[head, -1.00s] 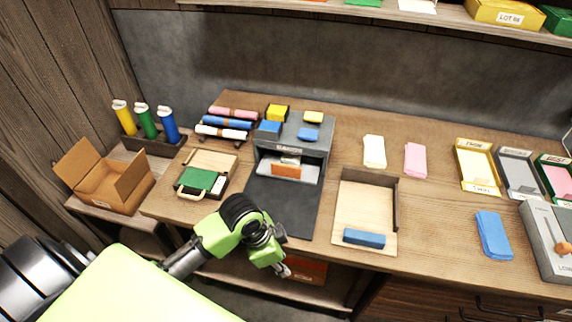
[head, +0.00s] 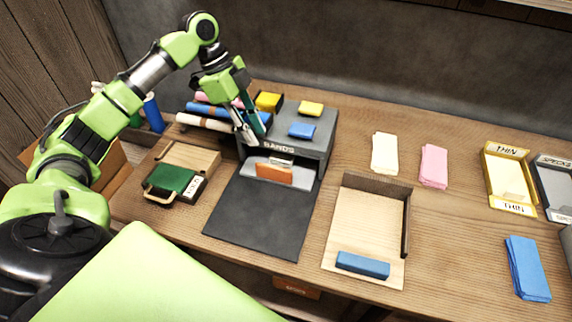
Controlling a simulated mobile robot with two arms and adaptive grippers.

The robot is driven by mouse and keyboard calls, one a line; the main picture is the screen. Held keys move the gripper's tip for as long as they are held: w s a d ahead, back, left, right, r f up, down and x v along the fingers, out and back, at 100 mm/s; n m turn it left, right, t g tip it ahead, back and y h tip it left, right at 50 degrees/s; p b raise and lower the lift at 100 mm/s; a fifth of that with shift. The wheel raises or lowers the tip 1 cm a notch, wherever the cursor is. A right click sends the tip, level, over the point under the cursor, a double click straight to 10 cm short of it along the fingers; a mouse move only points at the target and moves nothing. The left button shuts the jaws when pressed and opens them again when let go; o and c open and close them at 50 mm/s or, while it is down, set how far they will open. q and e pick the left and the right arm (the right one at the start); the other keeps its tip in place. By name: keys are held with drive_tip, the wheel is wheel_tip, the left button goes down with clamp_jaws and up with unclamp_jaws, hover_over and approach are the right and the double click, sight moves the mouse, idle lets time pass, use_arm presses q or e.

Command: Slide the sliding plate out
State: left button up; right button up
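A grey machine marked BANDS (head: 318,150) stands on the bench. A light grey plate (head: 302,176) with an orange block (head: 273,174) on it sits in its front opening. A flat dark plate (head: 262,218) lies in front of the machine. I cannot tell for sure which is the sliding plate. My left gripper (head: 252,137) points down at the machine's left front top corner, with its fingers apart. My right gripper is not in view.
Yellow blocks (head: 311,108) and a blue block (head: 301,130) sit on the machine. Left is a wooden tray with a green block (head: 170,178); right is a walled wooden tray (head: 368,220) with a blue bar. Cloths (head: 433,165) lie farther right.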

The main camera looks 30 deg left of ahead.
sight(272, 166)
use_arm(q)
drive_tip(key=x, duration=0.4)
drive_tip(key=shift+s+d+p, duration=0.1)
drive_tip(key=shift+s+p, duration=0.3)
drive_tip(key=x, duration=0.4)
drive_tip(key=shift+w+p, duration=0.2)
drive_tip(key=shift+p, duration=0.1)
drive_tip(key=x, duration=0.3)
drive_tip(key=shift+w+d+f, duration=0.1)
drive_tip(key=shift+f, duration=0.3)
drive_tip(key=shift+d+f+p, duration=0.1)
drive_tip(key=shift+f+p, duration=0.2)
drive_tip(key=shift+w+d+f, duration=0.1)
drive_tip(key=shift+f, duration=0.25)
clamp_jaws()
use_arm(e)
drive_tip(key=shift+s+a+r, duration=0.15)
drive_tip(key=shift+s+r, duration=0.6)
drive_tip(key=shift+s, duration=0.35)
